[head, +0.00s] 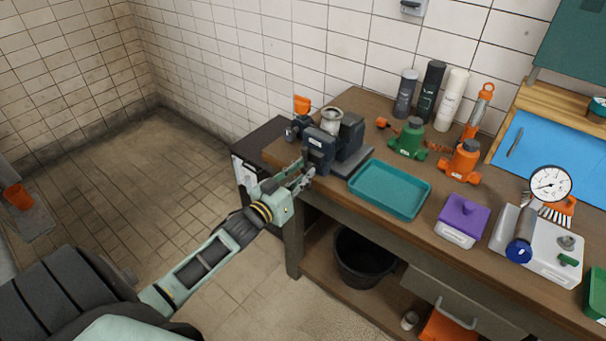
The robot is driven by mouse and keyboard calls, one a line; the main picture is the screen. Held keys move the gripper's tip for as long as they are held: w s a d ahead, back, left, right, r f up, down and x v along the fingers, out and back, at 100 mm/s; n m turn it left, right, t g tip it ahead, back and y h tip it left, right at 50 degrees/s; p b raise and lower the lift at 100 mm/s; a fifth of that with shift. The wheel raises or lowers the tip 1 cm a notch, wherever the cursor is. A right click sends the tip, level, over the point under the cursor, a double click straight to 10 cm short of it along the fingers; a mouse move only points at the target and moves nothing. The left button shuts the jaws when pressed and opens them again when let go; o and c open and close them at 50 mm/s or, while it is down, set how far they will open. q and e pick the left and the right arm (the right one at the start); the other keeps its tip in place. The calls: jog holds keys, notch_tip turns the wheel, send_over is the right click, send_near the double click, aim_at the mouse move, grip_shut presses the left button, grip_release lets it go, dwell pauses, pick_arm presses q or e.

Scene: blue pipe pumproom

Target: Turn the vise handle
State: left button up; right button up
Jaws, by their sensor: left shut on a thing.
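The dark blue-grey vise (351,136) stands at the left end of the wooden workbench, with a metal-rimmed cylindrical thing at its jaws. My left gripper (304,174) reaches in from the lower left to the front of the vise, low beside its front jaw. It is shut on the vise handle, which is mostly hidden between the fingers. The handle's exact angle is too small to tell. My right gripper is not in view.
A teal tray (390,189) lies just right of the vise. Green (410,139) and orange (462,163) devices, several bottles, a purple-lidded box (463,220) and a gauge (550,185) fill the bench further right. A black bucket (364,257) sits below.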

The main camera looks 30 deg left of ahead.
pick_arm(q)
grip_shut()
jog(key=shift+m, duration=0.8)
jog(key=o, duration=0.9)
grip_release()
jog(key=shift+a, duration=0.1)
jog(key=shift+c, duration=0.2)
jog(key=s, duration=1.2)
jog(key=shift+a, duration=0.35)
